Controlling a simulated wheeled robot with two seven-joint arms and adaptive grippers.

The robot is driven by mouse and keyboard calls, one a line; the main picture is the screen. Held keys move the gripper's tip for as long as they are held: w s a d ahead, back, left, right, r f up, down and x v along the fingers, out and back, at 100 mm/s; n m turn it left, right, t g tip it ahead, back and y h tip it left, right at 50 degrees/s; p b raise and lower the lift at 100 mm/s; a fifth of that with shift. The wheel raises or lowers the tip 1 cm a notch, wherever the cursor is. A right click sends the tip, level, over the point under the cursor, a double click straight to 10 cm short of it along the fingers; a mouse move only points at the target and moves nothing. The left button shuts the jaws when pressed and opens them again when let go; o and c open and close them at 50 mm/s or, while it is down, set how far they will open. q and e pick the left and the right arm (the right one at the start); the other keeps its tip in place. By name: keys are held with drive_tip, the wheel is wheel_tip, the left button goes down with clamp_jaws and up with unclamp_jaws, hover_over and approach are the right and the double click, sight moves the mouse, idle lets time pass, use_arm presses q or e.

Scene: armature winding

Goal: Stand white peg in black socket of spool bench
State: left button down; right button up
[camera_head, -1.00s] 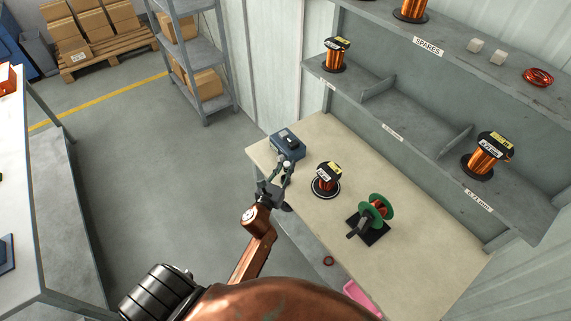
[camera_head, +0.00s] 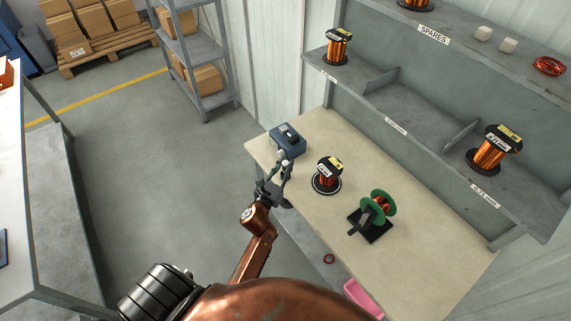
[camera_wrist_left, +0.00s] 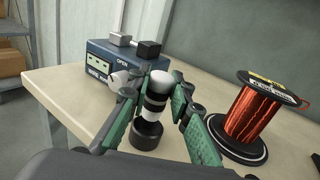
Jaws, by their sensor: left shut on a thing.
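The white peg (camera_wrist_left: 158,88) with black bands is between the green-sided fingers of my left gripper (camera_wrist_left: 158,98), which is shut on it. In the head view my left gripper (camera_head: 283,174) is at the left front edge of the spool bench (camera_head: 405,265), close to the blue box. A round black piece (camera_wrist_left: 147,135) shows at the lower end of the peg in the wrist view. I cannot tell whether it is the peg's foot or the black socket. The peg looks nearly upright in the wrist view. My right gripper is not in view.
A shelf with spools (camera_head: 420,118) rises behind. The bench's right front is clear.

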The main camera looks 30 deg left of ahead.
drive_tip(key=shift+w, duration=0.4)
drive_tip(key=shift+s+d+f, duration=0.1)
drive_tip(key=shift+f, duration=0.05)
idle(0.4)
use_arm(q)
drive_tip(key=shift+f+b, duration=0.2)
drive_tip(key=shift+b, duration=0.2)
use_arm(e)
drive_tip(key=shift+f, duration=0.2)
use_arm(q)
drive_tip(key=shift+f+b, duration=0.3)
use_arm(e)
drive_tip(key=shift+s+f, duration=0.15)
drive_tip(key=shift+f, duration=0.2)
use_arm(q)
drive_tip(key=shift+f+b, duration=1)
drive_tip(key=shift+b, duration=0.1)
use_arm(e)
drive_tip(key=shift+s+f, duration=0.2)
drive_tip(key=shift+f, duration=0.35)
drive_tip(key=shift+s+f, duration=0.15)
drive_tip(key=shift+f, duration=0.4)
use_arm(q)
drive_tip(key=c, duration=1.7)
unclamp_jaws()
